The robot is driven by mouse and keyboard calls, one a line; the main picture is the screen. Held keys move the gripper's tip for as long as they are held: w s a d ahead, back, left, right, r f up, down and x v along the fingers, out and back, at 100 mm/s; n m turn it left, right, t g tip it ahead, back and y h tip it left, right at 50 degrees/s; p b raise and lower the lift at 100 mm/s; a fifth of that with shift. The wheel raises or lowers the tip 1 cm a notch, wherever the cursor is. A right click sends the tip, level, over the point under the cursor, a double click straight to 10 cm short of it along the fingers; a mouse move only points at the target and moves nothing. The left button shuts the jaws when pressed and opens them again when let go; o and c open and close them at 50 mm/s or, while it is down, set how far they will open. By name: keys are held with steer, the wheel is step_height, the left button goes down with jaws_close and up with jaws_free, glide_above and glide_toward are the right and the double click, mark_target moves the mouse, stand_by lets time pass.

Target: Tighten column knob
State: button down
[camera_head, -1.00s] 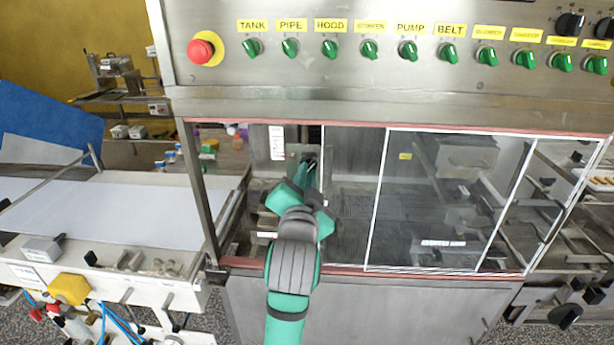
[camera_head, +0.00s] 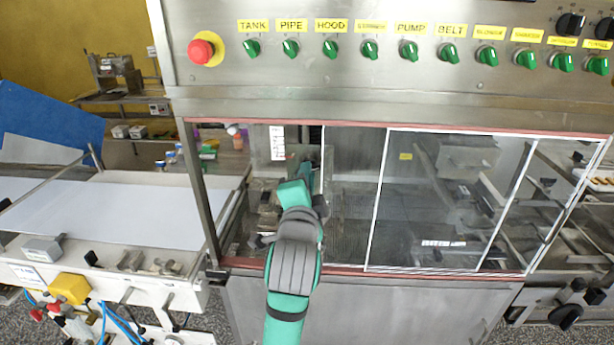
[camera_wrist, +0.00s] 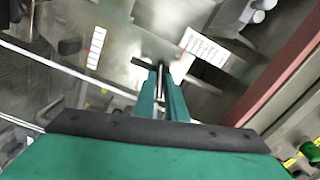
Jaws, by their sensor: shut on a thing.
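The column knob (camera_wrist: 146,65) shows in the wrist view as a dark bar-shaped handle at the tips of my fingers, in front of a grey metal column. My gripper (camera_wrist: 162,80) is shut on it, with the two green fingers close together around a thin part. In the head view my gripper (camera_head: 304,172) reaches through the open left part of the machine's front. The knob is mostly hidden there by my gripper and wrist, and its exact turn cannot be told.
A sliding clear panel (camera_head: 440,200) with white edges covers the right part of the opening. A metal frame post (camera_head: 200,190) stands left of my arm. The control panel (camera_head: 390,75) with a red stop button (camera_head: 201,51) hangs above. A white belt (camera_head: 120,210) lies at left.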

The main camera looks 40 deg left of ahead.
steer(key=shift+d+m, duration=0.1)
steer(key=shift+m, duration=0.8)
steer(key=shift+w+m, duration=0.1)
steer(key=shift+m, duration=0.9)
steer(key=c, duration=2.1)
jaws_free()
